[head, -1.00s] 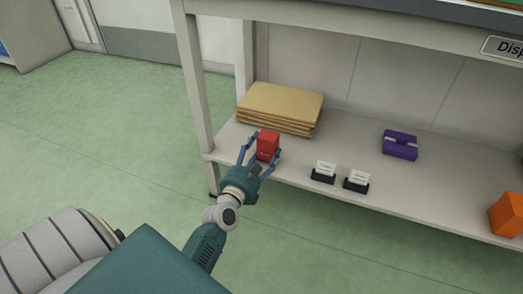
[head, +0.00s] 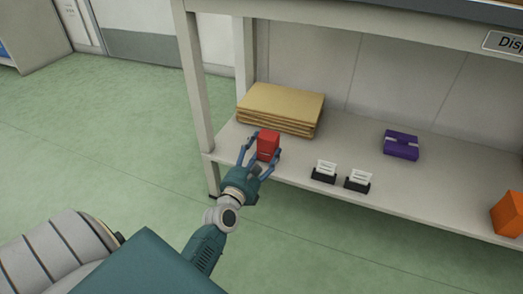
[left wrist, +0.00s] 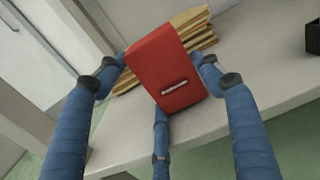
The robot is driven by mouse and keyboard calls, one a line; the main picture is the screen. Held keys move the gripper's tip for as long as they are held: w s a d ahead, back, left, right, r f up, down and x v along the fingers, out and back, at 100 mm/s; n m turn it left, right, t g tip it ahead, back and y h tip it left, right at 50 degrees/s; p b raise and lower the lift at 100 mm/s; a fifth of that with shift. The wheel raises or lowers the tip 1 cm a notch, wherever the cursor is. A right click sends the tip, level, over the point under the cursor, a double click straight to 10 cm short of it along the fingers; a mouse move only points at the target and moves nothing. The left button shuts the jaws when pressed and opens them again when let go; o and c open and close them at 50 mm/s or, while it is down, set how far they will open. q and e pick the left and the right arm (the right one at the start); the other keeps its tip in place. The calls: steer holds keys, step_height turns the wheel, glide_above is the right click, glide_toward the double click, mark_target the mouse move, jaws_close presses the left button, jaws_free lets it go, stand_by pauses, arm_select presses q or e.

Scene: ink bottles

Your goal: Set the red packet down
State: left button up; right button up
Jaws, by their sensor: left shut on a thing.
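The red packet (head: 268,144) is a small upright box at the left end of the lower shelf, in front of the brown envelopes. My left gripper (head: 260,156) has its blue fingers around it and is shut on it. In the left wrist view the red packet (left wrist: 167,70) sits between the fingers, tilted in the picture, with a small pale label on its face. I cannot tell whether its base touches the shelf (head: 300,170). My right gripper is not in view.
Stacked brown envelopes (head: 281,108) lie behind the packet. Two black card holders (head: 324,174) stand to its right at the shelf's front edge. A purple packet (head: 401,145) and an orange box (head: 508,214) are farther right. A shelf leg (head: 196,90) stands at the left.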

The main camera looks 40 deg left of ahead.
arm_select(q)
step_height(320, 180, down, 2)
steer(key=shift+s+d+f+g, duration=0.1)
steer(key=shift+s+g, duration=0.05)
steer(key=shift+g, duration=0.15)
steer(key=o, duration=1.3)
steer(key=shift+o, duration=0.2)
steer(key=shift+s+d, duration=0.15)
steer(key=shift+s, duration=0.05)
steer(key=r+v, duration=0.1)
steer(key=v, duration=1)
steer(key=shift+r, duration=0.4)
steer(key=shift+s, duration=0.2)
